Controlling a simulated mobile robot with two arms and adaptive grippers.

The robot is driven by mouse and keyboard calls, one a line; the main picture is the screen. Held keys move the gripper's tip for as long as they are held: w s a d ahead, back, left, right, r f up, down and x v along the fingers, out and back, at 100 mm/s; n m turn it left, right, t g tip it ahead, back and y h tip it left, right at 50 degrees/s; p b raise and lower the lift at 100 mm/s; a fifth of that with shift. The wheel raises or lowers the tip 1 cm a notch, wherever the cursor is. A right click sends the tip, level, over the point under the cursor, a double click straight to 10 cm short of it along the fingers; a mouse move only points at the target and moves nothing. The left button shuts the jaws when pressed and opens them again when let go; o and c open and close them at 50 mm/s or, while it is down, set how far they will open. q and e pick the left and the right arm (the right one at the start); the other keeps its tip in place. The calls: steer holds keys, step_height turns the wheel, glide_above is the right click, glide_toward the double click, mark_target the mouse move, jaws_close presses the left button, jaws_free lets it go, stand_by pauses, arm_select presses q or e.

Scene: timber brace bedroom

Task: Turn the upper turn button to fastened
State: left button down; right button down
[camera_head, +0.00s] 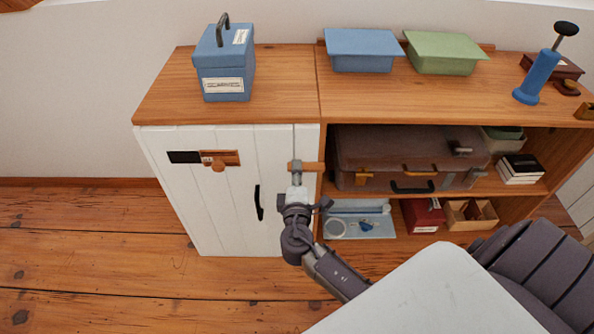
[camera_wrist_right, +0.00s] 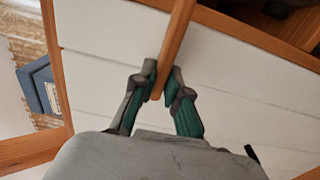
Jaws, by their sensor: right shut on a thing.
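The upper turn button (camera_head: 309,166) is a small orange-brown wooden bar near the top right edge of the white cabinet door (camera_head: 230,215). In the head view it lies about level and reaches from the door toward the wooden cabinet frame. My right gripper (camera_head: 296,178) is shut on it, from the front. In the right wrist view the bar (camera_wrist_right: 178,38) runs between the two fingertips of the right gripper (camera_wrist_right: 163,82), over the white boards. The fingers hide part of the bar and its pivot. My left gripper is not in view.
A wooden slide plate with a knob (camera_head: 219,163) and a black door handle (camera_head: 259,203) are on the door. A blue box (camera_head: 224,62) stands on top. A brown suitcase (camera_head: 400,150) fills the open shelf on the right, close to the gripper.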

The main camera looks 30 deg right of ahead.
steer(key=c, duration=1.2)
jaws_free()
steer(key=v, duration=1.2)
